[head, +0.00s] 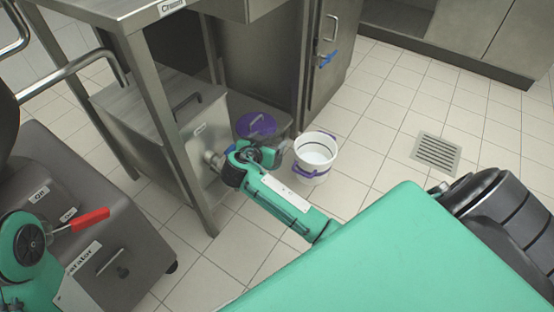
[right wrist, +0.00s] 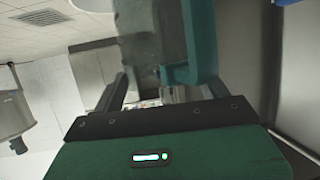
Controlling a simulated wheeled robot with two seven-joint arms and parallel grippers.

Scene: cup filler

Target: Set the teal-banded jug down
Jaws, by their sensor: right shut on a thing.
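The teal-banded jug (right wrist: 201,45) shows close up in the right wrist view, with a teal part and a greyish, see-through body. My right gripper (right wrist: 165,88) is shut on it, with one finger on each side of its lower part as pictured. The jug's top runs out of that view, so its contents and exact tilt cannot be told. In the head view I cannot make out the jug; my right arm reaches beside the steel table there. My left arm shows at the lower left of the head view, but its gripper is not in view.
A white bucket (head: 316,151) with a purple-blue handle stands on the tiled floor, beside a purple-lidded bin (head: 256,124). A steel table (head: 110,8) stands at upper left. A grey machine (head: 120,215) with a red lever (head: 90,218) is at left. Floor around the drain (head: 436,152) is clear.

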